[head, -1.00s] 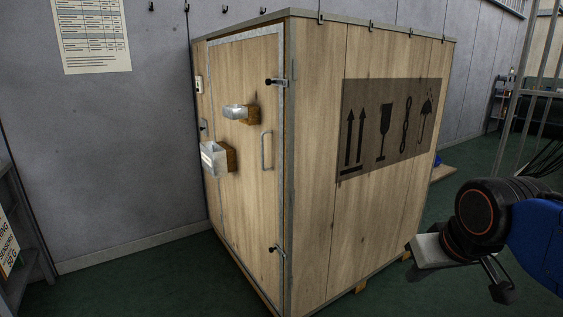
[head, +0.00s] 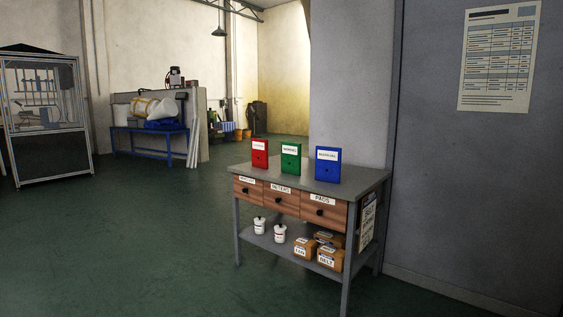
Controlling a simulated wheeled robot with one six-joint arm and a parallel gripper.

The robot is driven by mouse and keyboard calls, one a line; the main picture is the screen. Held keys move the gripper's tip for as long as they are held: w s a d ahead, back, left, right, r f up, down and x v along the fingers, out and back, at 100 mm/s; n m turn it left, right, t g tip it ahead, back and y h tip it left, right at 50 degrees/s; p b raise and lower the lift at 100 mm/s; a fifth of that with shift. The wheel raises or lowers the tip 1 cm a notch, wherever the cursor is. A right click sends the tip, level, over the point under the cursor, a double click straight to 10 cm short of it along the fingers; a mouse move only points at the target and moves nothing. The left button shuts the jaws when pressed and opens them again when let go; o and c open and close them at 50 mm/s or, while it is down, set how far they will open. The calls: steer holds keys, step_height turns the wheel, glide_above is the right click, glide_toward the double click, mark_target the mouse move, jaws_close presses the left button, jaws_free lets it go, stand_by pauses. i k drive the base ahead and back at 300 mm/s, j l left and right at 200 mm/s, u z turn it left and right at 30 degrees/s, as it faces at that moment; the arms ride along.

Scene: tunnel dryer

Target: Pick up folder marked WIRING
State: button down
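Three upright folders stand in a row on top of a grey workbench (head: 355,186). The red folder (head: 260,157) is at the left, the green folder (head: 291,163) in the middle and the blue folder (head: 328,168) at the right. Each has a white label near its top. The lettering is too small to read with certainty, so I cannot tell which one is marked WIRING. The folders stand apart from each other. My gripper is not in view.
The bench has labelled wooden drawers (head: 281,196) and a lower shelf with white tubs (head: 280,233) and cardboard boxes (head: 330,258). A grey wall with a chart (head: 499,57) is at the right. A glazed cabinet (head: 46,120) and blue table (head: 150,133) stand behind. Green floor at the left is clear.

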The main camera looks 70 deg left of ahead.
mark_target(290, 152)
steer(key=u, duration=2.2)
steer(key=i+j, duration=0.2)
steer(key=i, duration=0.3)
steer(key=i+j, duration=0.2)
steer(key=i, duration=0.35)
